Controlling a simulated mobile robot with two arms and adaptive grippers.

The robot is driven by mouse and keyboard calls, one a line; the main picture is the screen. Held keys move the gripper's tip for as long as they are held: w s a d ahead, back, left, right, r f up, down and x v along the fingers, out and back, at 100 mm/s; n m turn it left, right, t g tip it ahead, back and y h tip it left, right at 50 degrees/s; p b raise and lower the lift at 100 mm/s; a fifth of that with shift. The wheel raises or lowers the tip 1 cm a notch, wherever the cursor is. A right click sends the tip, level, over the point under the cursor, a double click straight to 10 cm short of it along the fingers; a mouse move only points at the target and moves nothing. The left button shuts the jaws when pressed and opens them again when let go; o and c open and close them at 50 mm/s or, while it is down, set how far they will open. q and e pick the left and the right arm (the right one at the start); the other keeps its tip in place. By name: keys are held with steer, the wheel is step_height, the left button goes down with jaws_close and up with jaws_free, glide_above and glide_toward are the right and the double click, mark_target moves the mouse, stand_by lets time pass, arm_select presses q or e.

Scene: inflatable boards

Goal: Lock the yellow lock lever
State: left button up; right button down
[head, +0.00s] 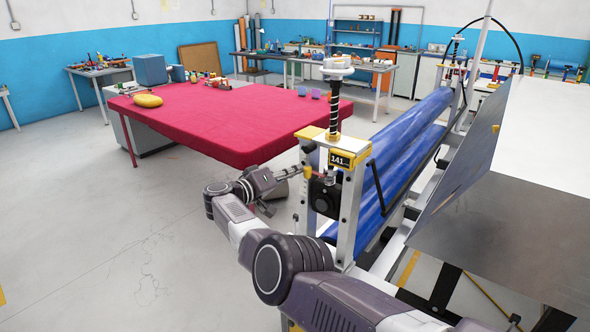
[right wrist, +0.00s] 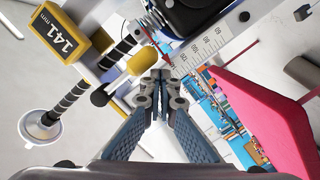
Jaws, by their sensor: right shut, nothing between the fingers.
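The yellow lock lever (head: 308,172) is on the near end frame of the roller machine, below the yellow "141" display. My right gripper (head: 297,172) reaches the frame from the left. In the wrist view its fingers (right wrist: 160,76) are together and empty, right beside the lever's rounded end. I cannot tell whether they touch it. My left gripper is not in view.
The yellow display (right wrist: 62,42), a threaded post (head: 334,122) and a black box (head: 325,197) crowd the frame. Blue rollers (head: 405,150) run behind it. A red-covered table (head: 235,125) stands at the back left. The floor at left is clear.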

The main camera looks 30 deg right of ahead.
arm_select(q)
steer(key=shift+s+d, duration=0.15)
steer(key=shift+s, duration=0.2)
arm_select(e)
steer(key=shift+s+d+f, duration=0.1)
steer(key=shift+s+f, duration=0.2)
steer(key=shift+s, duration=0.1)
steer(key=shift+s+f, duration=0.1)
steer(key=shift+f, duration=0.05)
